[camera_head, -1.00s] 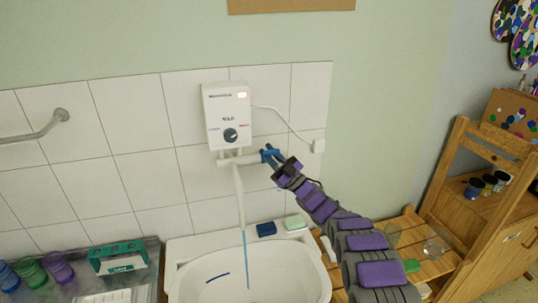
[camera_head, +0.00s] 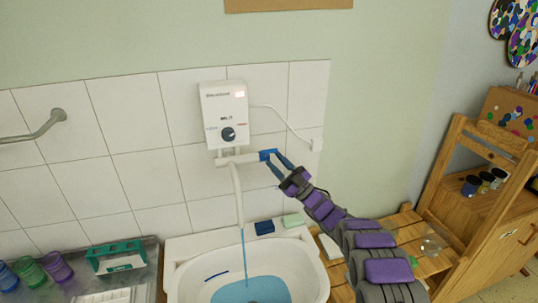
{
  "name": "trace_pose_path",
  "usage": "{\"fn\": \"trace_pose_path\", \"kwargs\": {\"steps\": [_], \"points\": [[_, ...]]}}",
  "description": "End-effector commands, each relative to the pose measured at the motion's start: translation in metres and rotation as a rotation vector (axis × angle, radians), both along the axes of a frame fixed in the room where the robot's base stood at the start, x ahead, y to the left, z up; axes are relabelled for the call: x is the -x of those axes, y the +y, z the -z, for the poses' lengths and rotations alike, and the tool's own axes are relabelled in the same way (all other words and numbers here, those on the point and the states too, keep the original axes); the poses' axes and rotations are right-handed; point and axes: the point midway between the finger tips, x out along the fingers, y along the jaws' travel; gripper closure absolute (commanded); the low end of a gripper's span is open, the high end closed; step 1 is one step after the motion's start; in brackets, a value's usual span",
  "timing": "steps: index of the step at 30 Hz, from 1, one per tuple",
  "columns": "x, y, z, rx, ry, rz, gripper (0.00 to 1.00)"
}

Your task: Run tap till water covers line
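A white water heater (camera_head: 225,115) hangs on the tiled wall. Its tap has a blue handle (camera_head: 267,154) at the right end of a white pipe. Water (camera_head: 244,255) runs from the long spout (camera_head: 239,195) into the white basin (camera_head: 312,280). A light blue pool (camera_head: 250,291) lies in the bottom of the basin. The dark blue line (camera_head: 217,276) on the basin's left inner wall shows above the pool's edge. My gripper (camera_head: 273,159) is at the handle with its two fingers spread. Whether a finger touches the handle is not clear.
Coloured cups (camera_head: 56,266) and a green-and-white box (camera_head: 116,257) stand at left. A wooden shelf unit (camera_head: 455,195) stands at right.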

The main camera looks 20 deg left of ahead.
Motion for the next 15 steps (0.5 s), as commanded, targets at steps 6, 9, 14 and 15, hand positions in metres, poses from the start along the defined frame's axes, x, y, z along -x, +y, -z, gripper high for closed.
{"fn": "trace_pose_path", "kwargs": {"steps": [6, 9, 14, 15], "points": [[0.008, -0.039, 0.031, 0.0, 0.003, 0.003, 0.67], [0.013, -0.056, 0.045, -0.001, 0.004, 0.002, 0.67], [0.018, -0.077, 0.065, 0.001, 0.005, 0.003, 0.67], [0.019, -0.082, 0.068, 0.002, 0.004, 0.002, 0.67]]}}
